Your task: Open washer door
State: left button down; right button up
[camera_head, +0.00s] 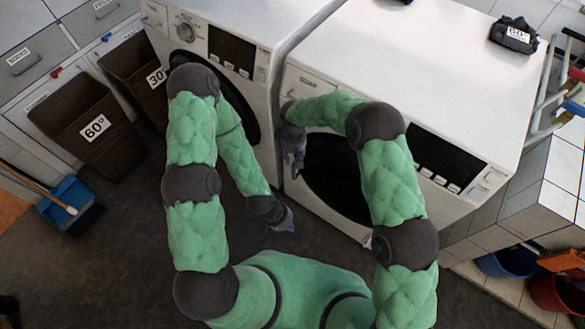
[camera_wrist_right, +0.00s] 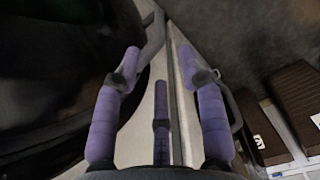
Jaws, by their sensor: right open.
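Two white washers stand side by side, a left washer (camera_head: 262,22) and a right washer (camera_head: 410,60). The right washer has a dark round door (camera_head: 335,178), partly hidden by my right arm; the door looks shut. My right gripper (camera_head: 293,155) is at the left side of this door. In the right wrist view the right gripper (camera_wrist_right: 161,62) is open, its purple fingers spread, with nothing seen held. The dark door (camera_wrist_right: 50,80) with its grey rim fills the left there. My left gripper (camera_head: 281,220) hangs low before the washers, apart from both; its fingers are too small to judge.
Brown bins marked 60 (camera_head: 75,110) and 30 (camera_head: 130,70) stand at the left. A blue dustpan (camera_head: 68,195) lies on the floor. A dark folded cloth (camera_head: 513,35) lies on the right washer. Buckets stand at the lower right. The dark floor before the washers is clear.

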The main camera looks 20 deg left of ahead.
aim_at(294, 168)
notch_tip(294, 168, down, 10)
jog(key=b, duration=0.3)
jog(key=shift+d+f, duration=0.1)
jog(key=shift+f, duration=0.1)
jog(key=shift+c, duration=0.3)
grip_shut()
